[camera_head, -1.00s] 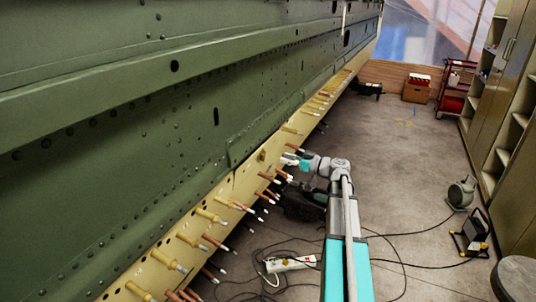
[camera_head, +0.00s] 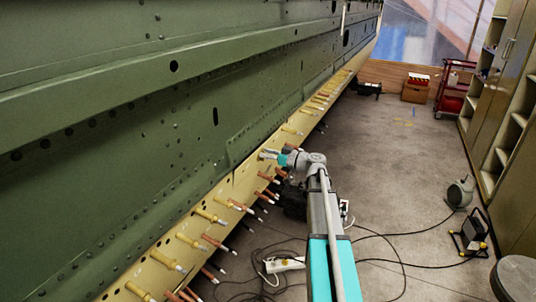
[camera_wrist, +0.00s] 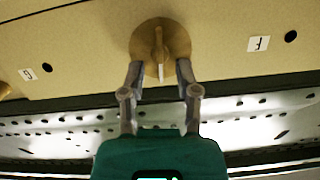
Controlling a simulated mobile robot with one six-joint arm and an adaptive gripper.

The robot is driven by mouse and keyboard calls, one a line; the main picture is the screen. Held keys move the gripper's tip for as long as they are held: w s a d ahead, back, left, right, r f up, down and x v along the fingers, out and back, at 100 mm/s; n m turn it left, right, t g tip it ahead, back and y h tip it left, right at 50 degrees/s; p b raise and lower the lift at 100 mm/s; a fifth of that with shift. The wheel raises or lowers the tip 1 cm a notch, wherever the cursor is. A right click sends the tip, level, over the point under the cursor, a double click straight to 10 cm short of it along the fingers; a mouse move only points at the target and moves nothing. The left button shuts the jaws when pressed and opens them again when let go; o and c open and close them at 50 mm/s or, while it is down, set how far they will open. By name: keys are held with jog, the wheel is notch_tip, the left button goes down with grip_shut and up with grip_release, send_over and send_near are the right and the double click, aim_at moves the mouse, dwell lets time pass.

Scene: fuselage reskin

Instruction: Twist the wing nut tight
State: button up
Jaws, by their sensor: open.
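The wing nut (camera_wrist: 160,45) is a brass-coloured round base with a raised fin, on the yellow panel in the wrist view. Its fin stands close to upright in that picture. My gripper (camera_wrist: 158,72) is open, with its two fingers on either side of the lower part of the wing nut. I cannot tell whether the fingers touch it. In the head view my gripper (camera_head: 268,154) is at the yellow strip (camera_head: 205,198) below the green fuselage skin, and it hides the wing nut there.
Several brass and copper-coloured pins (camera_head: 210,215) stick out along the strip, near my arm. Cables and a white power strip (camera_head: 284,264) lie on the floor below.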

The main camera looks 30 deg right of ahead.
grip_shut()
jog(key=shift+d, duration=0.1)
